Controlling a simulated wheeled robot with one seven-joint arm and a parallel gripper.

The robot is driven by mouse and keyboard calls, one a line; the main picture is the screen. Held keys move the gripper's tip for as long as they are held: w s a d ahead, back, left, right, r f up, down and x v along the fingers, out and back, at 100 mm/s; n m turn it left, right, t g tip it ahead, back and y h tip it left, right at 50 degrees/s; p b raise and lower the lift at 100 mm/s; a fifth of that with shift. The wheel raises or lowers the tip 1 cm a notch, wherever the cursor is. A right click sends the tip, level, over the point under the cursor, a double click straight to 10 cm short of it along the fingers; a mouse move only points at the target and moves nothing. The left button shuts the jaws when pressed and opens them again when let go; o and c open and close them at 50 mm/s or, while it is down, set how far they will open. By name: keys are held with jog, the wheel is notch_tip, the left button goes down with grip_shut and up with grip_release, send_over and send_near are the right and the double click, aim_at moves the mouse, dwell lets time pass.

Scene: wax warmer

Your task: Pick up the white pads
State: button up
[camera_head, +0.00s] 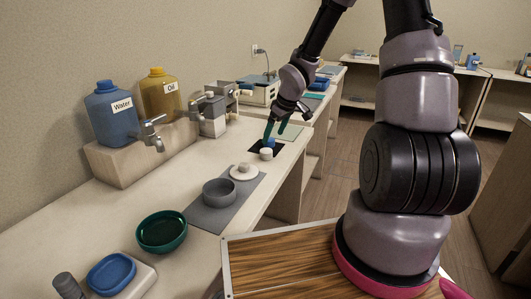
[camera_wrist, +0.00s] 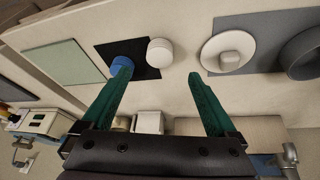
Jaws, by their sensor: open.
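The white pads (camera_head: 266,154) look like a small round white stack at the counter's right edge, beside a blue round item (camera_head: 269,143) on a black mat. In the wrist view the white pads (camera_wrist: 159,52) lie between the lines of my two fingers, beyond the tips, and the blue item (camera_wrist: 122,61) is partly hidden by the left finger. My gripper (camera_head: 276,131) has green fingers spread apart with nothing between them. It is just above and behind the pads in the head view; the wrist view also shows it (camera_wrist: 158,72). The fingers appear clear of the pads.
A grey mat (camera_head: 207,217) holds a grey bowl (camera_head: 219,192) and a white lidded-looking round piece (camera_head: 243,171). A green bowl (camera_head: 162,231) and blue bowl (camera_head: 111,273) stand nearer. Water (camera_head: 112,118) and oil (camera_head: 159,95) jugs stand along the wall. A pale green mat (camera_wrist: 64,61) lies beyond the black mat.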

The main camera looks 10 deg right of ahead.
aim_at(267, 150)
jog(key=x, duration=0.8)
jog(key=shift+w+a+f, duration=0.1)
jog(key=shift+w+f, duration=0.1)
jog(key=shift+f, duration=0.15)
jog(key=shift+c, duration=0.3)
jog(key=c, duration=1.4)
jog(key=shift+o, duration=0.2)
jog(key=shift+r, duration=0.1)
